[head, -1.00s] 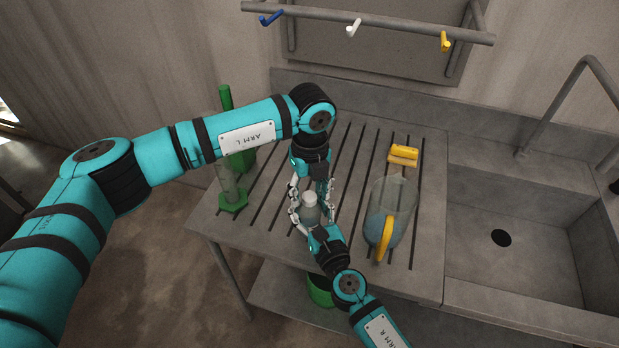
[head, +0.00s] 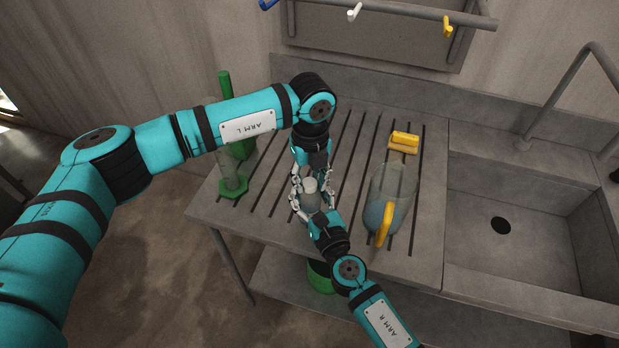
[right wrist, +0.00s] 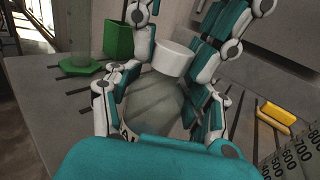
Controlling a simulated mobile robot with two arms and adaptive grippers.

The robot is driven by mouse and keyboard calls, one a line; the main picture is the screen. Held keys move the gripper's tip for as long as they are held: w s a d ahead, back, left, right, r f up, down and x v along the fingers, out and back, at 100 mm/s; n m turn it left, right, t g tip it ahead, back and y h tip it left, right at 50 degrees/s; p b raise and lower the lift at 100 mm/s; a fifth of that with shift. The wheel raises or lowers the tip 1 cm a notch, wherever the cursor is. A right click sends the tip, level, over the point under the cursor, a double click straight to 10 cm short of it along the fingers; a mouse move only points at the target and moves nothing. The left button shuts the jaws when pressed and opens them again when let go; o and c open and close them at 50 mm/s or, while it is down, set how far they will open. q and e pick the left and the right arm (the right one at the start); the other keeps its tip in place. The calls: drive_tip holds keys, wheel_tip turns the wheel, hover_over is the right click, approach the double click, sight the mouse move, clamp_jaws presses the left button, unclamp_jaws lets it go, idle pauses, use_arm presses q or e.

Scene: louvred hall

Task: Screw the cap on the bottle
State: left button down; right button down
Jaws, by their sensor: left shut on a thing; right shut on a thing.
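The bottle (right wrist: 152,104) is a grey, see-through body standing upright or nearly so above the slotted drainboard (head: 270,215). It also shows small in the head view (head: 313,201). A white cap (right wrist: 174,58) sits at the top of the bottle; I cannot tell whether its thread is engaged. My left gripper (head: 312,184) comes down from behind with its fingers on both sides of the cap, shut on it. My right gripper (head: 314,207) comes from the front, its fingers shut around the bottle body. The bottle's base is hidden.
A green-footed cylinder (head: 232,180) and a green container (head: 243,147) stand left. The sink (head: 510,190) is far right, under a tap (head: 560,95).

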use_arm(q)
drive_tip(key=m, duration=0.2)
drive_tip(key=shift+m, duration=0.3)
drive_tip(key=c, duration=1)
unclamp_jaws()
drive_tip(key=shift+o, duration=0.2)
drive_tip(key=shift+r, duration=2.25)
drive_tip(key=shift+c, duration=0.4)
drive_tip(key=shift+d+r+n, duration=0.1)
drive_tip(key=shift+r+n, duration=1.6)
drive_tip(key=shift+r, duration=0.1)
